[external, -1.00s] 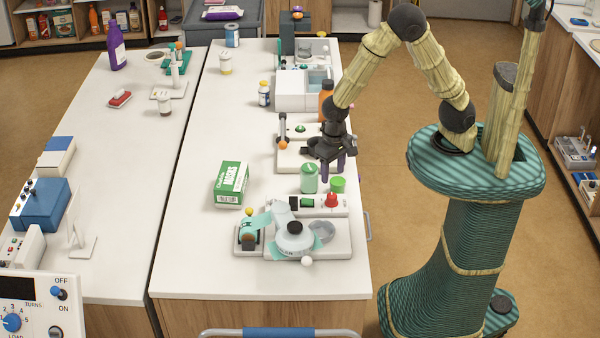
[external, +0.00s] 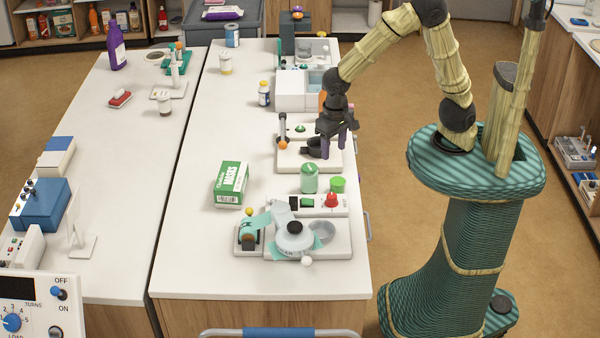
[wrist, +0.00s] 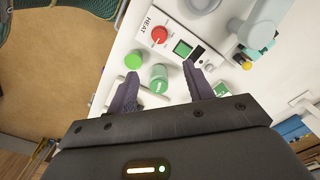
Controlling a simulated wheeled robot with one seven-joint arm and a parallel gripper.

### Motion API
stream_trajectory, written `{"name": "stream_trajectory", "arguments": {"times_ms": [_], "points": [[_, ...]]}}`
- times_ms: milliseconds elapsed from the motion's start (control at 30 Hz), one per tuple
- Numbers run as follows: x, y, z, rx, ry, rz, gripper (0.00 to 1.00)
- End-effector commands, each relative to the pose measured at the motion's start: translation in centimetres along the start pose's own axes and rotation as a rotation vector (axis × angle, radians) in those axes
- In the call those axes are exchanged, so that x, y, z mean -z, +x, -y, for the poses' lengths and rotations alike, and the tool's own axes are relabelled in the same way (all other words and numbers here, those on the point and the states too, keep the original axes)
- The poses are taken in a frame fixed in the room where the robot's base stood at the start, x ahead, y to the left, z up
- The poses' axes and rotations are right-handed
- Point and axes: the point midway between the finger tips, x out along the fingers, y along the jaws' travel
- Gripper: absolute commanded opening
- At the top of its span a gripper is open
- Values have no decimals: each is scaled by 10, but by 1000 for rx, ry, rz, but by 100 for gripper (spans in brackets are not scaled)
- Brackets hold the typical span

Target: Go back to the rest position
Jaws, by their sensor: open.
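My gripper (external: 337,141) is open and empty in the external view, raised above the rear part of the white table, over a small white device with a black cup-shaped part (external: 314,148). Its two purple fingers point down. In the wrist view my gripper (wrist: 160,92) shows its fingers spread apart with nothing between them. A green lidded jar (external: 309,179) stands on the table in front of the gripper; it also shows in the wrist view (wrist: 158,78). A smaller green lid or cap (external: 338,185) lies beside the jar to the right.
A green masks box (external: 231,184) is at left. The table's front is clear.

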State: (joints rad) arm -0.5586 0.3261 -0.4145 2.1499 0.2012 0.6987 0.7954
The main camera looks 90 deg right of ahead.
Motion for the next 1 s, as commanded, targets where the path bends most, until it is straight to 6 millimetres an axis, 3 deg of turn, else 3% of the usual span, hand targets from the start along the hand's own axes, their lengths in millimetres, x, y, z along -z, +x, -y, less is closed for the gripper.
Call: {"name": "stream_trajectory", "arguments": {"times_ms": [133,267,700,1000], "points": [[1,0,-4,4,-16,-1,52],[4,-2,-20,27,-97,-9,52],[0,-11,-108,96,-697,-186,52],[-3,-12,-116,89,-787,-218,52]]}}
